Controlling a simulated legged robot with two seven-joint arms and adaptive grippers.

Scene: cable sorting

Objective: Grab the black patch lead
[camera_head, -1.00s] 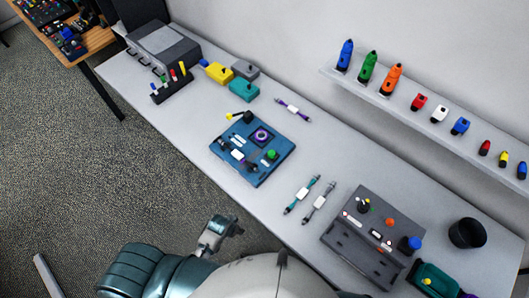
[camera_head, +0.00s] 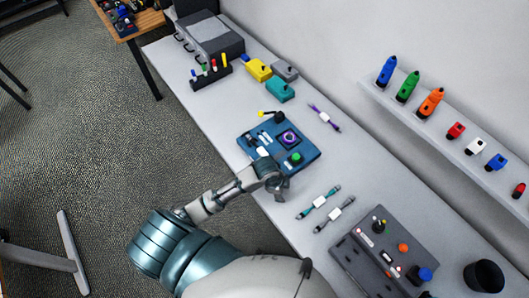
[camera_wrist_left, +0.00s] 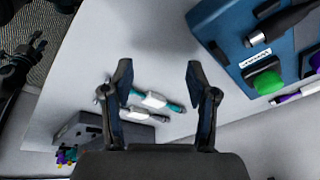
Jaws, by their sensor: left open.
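Two short patch leads with white labels lie side by side on the white table. One has teal ends (camera_head: 318,202). The other has dark grey to black ends (camera_head: 335,214) and is the likeliest black patch lead. In the left wrist view, the teal lead (camera_wrist_left: 172,106) and the dark lead (camera_wrist_left: 134,114) show beyond the fingers, the dark one partly hidden by the left finger. My left gripper (camera_head: 279,188) hangs by the front edge of the blue board, short of both leads. Its fingers (camera_wrist_left: 158,85) are open with nothing between them. My right gripper is not in view.
The blue board (camera_head: 312,156) with a green button lies near my left gripper. A grey control panel (camera_head: 350,256) stands right of the leads. A purple lead (camera_head: 324,118) lies farther back. The table is clear around the two leads.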

